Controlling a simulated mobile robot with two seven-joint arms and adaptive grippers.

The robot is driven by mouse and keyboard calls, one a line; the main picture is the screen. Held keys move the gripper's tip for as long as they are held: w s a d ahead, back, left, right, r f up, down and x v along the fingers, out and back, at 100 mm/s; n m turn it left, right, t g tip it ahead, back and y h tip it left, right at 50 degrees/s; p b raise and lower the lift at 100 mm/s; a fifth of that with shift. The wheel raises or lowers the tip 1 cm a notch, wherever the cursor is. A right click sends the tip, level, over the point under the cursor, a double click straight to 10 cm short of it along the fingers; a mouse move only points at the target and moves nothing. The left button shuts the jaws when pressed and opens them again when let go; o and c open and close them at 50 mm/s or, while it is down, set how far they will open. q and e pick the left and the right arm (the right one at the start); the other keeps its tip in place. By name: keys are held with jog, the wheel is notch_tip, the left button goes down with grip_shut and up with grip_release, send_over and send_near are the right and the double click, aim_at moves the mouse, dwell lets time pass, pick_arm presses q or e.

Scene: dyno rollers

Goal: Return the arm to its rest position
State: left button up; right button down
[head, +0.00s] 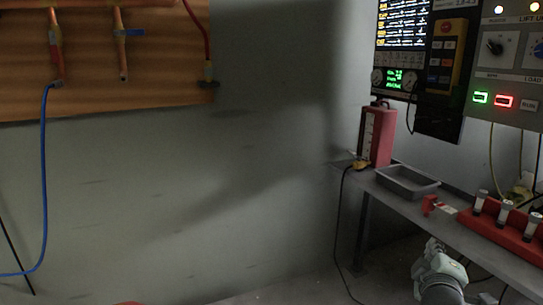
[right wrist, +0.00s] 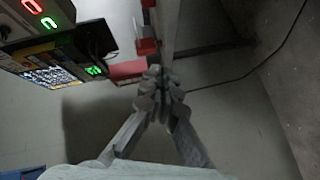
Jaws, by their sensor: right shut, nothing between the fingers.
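My right gripper (head: 432,245) shows at the lower right of the head view, pointing up and low in front of the bench. In the right wrist view its two fingers (right wrist: 158,72) meet at the tips, with nothing between them. The fingertips appear close to the bench edge in that view, but I cannot tell the exact gap. Part of my right arm (head: 440,285) shows below the gripper. My left gripper is not in view.
A grey bench (head: 465,215) holds a grey tray (head: 408,182), a red rack (head: 500,228) with several white-capped pieces and a red box (head: 380,137). Control panels (head: 510,75) hang above. A dark cable (head: 341,225) hangs beside the bench. Floor left of it looks clear.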

jog(key=s+a+f+m+g+y, duration=0.25)
jog(key=s+f, duration=0.25)
jog(key=f, duration=0.4)
jog(key=s+a+f+m+g+y, duration=0.1)
jog(key=s+f+g, duration=0.3)
jog(key=f, duration=0.5)
pick_arm(q)
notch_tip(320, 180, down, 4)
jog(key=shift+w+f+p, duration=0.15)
jog(key=shift+p, duration=0.6)
pick_arm(e)
jog(key=s+a+f+m+g+y, duration=0.1)
jog(key=s+a+f+g, duration=0.1)
jog(key=s+f, duration=0.5)
jog(key=s+a+f+m+g+y, duration=0.1)
jog(key=s+a+f+m+g, duration=0.1)
jog(key=s+f, duration=0.5)
jog(key=s+a+g, duration=0.1)
jog(key=s, duration=0.3)
jog(key=shift+s+y, duration=0.25)
jog(key=shift+y, duration=0.1)
